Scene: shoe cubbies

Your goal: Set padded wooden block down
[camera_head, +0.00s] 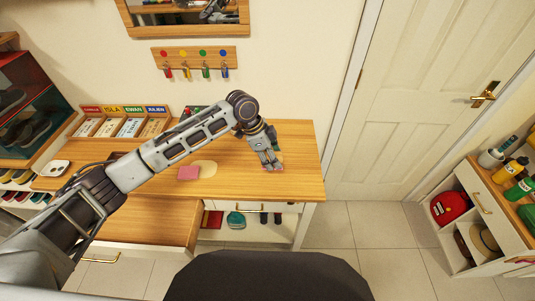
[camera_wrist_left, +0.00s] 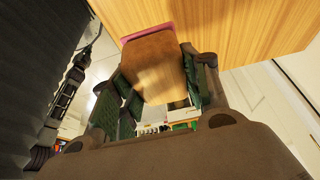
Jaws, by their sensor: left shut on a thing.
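The padded wooden block (camera_wrist_left: 157,66) is brown with a pink edge at its far end in the left wrist view. My left gripper (camera_wrist_left: 152,80) is shut on it, with dark green finger pads on both sides. In the head view my left gripper (camera_head: 272,163) points down over the right end of the wooden bench top (camera_head: 305,178). There the fingers mostly hide the block. I cannot tell whether the block touches the bench top. My right gripper is not in view.
A pink pad (camera_head: 188,172) and a pale round piece (camera_head: 207,168) lie on the bench left of my gripper. A drawer (camera_head: 135,228) stands open at the front left. Name-labelled trays (camera_head: 128,126) are at the back left. Bare wood surrounds my gripper.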

